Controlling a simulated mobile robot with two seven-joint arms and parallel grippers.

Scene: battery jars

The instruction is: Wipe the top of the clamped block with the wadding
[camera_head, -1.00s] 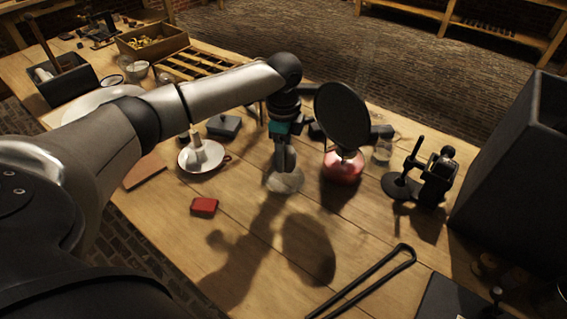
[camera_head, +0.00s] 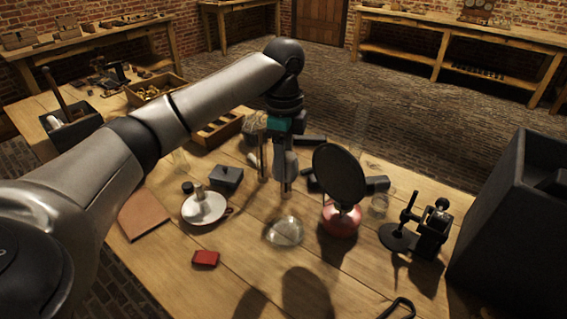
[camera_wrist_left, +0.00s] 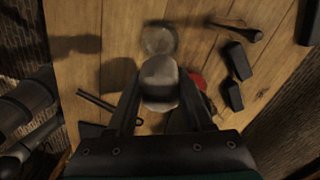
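My left gripper (camera_head: 276,183) hangs over the middle of the workbench, pointing down. Its fingers are closed about a pale grey, rounded lump (camera_wrist_left: 160,84), which looks like the wadding. The lump also shows between the fingers in the head view (camera_head: 286,163). It is above a clear, low glass dish or dome (camera_head: 285,231) and apart from it. A dark clamp-like stand (camera_head: 432,232) is at the right of the bench. I cannot make out a block in it. My right gripper is out of view.
A black disc (camera_head: 340,174) on a red round base (camera_head: 341,220) stands close right of the gripper. A tall dark case (camera_head: 510,220) bounds the right.

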